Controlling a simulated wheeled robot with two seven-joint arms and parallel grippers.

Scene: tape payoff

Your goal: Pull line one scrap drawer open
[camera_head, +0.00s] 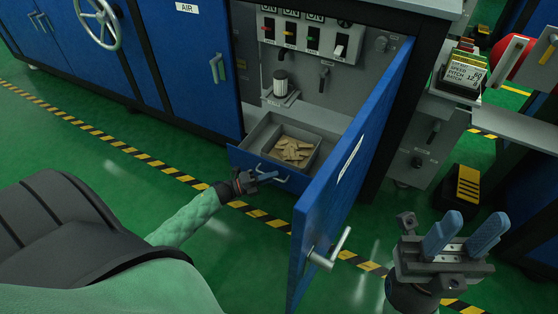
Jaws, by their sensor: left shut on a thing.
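The scrap drawer (236,156) is a blue-fronted grey drawer low in the open cabinet bay. It stands partly out, and tan scrap pieces (293,148) lie in a compartment inside. My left gripper (264,177) is at the drawer front, shut on its pale bar handle (280,178). The fingers hide part of the handle. My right gripper (474,228) is at the lower right, open and empty, its two blue fingers apart and pointing up. It is well away from the drawer.
The blue cabinet door (345,170) stands open just right of the drawer, with a metal lever handle (329,252). A switch panel (310,40) is above the drawer. A black-and-yellow pedal (466,187) sits on the floor at right. Green floor (90,160) is clear at left.

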